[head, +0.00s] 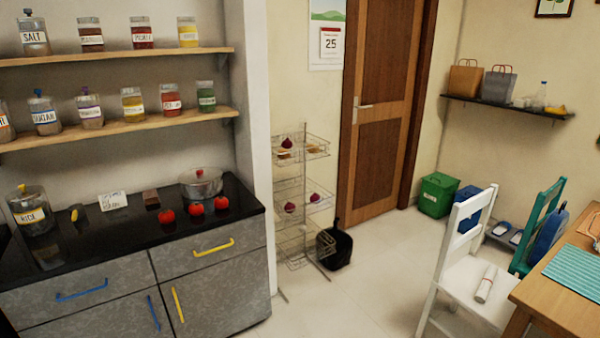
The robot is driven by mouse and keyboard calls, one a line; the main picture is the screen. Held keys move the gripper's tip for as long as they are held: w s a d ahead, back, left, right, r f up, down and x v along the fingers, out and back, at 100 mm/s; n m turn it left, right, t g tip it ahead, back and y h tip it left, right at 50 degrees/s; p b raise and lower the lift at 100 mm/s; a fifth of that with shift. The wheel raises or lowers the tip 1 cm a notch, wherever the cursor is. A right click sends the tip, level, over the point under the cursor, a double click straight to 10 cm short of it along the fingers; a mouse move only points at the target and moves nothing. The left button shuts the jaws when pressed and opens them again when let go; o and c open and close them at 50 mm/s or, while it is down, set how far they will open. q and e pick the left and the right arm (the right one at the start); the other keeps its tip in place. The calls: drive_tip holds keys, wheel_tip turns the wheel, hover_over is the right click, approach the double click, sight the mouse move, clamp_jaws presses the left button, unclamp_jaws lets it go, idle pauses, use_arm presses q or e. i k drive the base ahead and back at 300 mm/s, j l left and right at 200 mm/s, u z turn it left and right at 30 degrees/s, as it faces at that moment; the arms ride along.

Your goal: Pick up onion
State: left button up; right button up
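Small purple-red onions sit in a tall wire basket rack (303,180) in the middle of the head view. One onion (287,143) is in the upper basket. Two more lie in the middle basket, a left onion (289,207) and a right onion (315,197). Thin wires of the baskets partly cover them. Neither of my grippers shows in the view.
A dark counter (110,230) left of the rack holds red tomatoes (196,208), a pot (201,184) and a rice jar (31,211). A black bin (336,247) stands right of the rack's foot. A white chair (470,280) and wooden table (560,285) are at right. Floor between is clear.

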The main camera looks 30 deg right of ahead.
sight(314, 197)
drive_tip(key=i+l+z, duration=0.35)
drive_tip(key=z, duration=0.15)
drive_tip(key=i+l+z, duration=0.25)
drive_tip(key=z, duration=0.25)
drive_tip(key=i, duration=0.1)
